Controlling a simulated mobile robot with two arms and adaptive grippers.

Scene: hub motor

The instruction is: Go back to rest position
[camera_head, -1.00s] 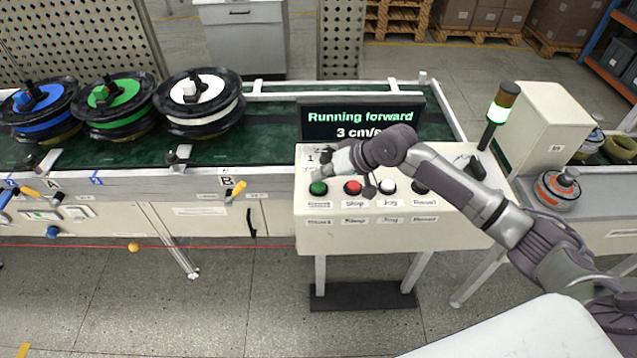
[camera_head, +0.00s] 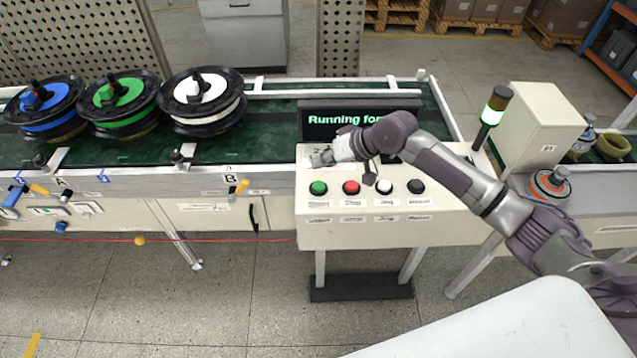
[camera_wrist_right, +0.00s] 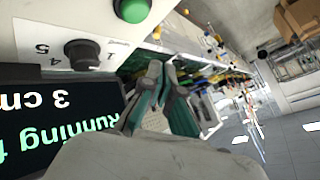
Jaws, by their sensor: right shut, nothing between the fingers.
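My right gripper (camera_head: 322,157) is above the upper left part of the control panel (camera_head: 420,230), over the row of buttons. In the right wrist view its fingers (camera_wrist_right: 160,85) are together with nothing between them. The green button (camera_head: 318,188) is below it in the head view, and it also shows in the right wrist view (camera_wrist_right: 131,8). The red (camera_head: 351,187), white (camera_head: 384,187) and black (camera_head: 416,187) buttons are all uncovered. My right arm covers part of the display (camera_head: 335,119), which reads "Running for...". My left gripper is out of view.
Blue (camera_head: 46,107), green (camera_head: 118,103) and white (camera_head: 201,99) spools sit on the green conveyor (camera_head: 270,135) at left. A lit signal lamp (camera_head: 495,106) and a beige box (camera_head: 540,130) stand right of the panel. An orange-banded part (camera_head: 550,184) lies farther right.

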